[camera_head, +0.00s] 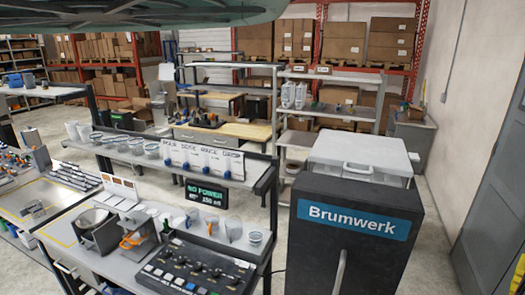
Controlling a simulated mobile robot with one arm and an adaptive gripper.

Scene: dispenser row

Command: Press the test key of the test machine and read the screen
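A small dark screen (206,195) with green text hangs below the bench shelf at the middle. It reads "NO POWER", with what looks like "150 ml" under it. A black control panel (195,270) with several knobs or levers lies on the bench below the screen. A large black cabinet (340,255) stands to the right, with a blue "Brumwerk" label (353,222) and a light handle on its front. I cannot tell which unit is the test machine, and no test key can be made out. My gripper is not in view.
A grey bench (95,262) with a metal holder, orange-handled item and cups runs along the left. Its shelf (262,183) carries several cups and blue-tapped dispensers. A grey lidded case (360,153) stands behind the cabinet. Floor (425,255) is clear right of the cabinet.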

